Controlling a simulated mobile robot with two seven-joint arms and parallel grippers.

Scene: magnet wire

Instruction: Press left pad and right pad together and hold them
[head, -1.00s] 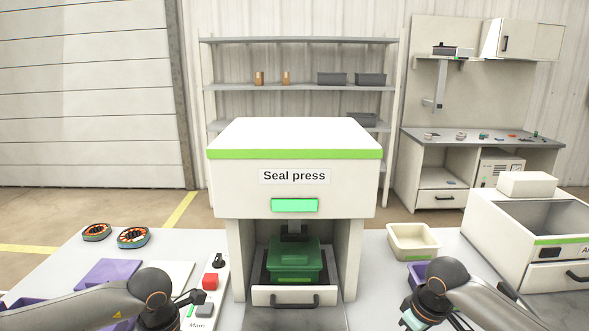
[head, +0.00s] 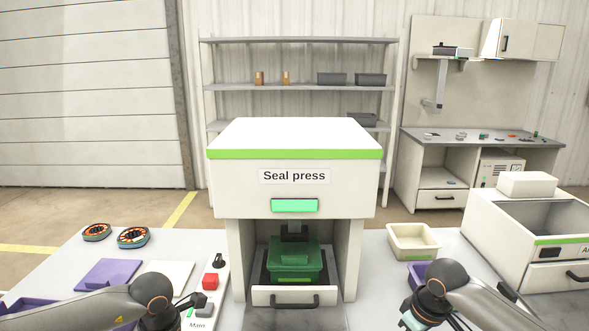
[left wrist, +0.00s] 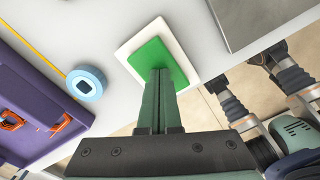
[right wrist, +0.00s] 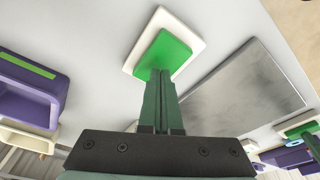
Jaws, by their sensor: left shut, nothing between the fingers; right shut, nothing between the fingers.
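The left pad (left wrist: 160,50) is a green square on a white base in the left wrist view. My left gripper (left wrist: 160,74) is shut and empty, with its fingertips at the pad's near part. The right pad (right wrist: 168,48) looks alike in the right wrist view. My right gripper (right wrist: 159,74) is shut and empty, its fingertips at that pad's near part. The tips overlap both pads in view; I cannot tell how firmly they touch. The seal press (head: 292,200) stands between my arms, with a green lidded box (head: 293,257) inside. Neither pad shows clearly in the head view.
A panel with a red button (head: 210,281) is beside my left gripper. A blue ring-shaped part (left wrist: 86,83) and a purple bin (left wrist: 35,85) lie near the left pad. A metal plate (right wrist: 245,95) is beside the right pad. A cream bin (head: 413,241) stands at right.

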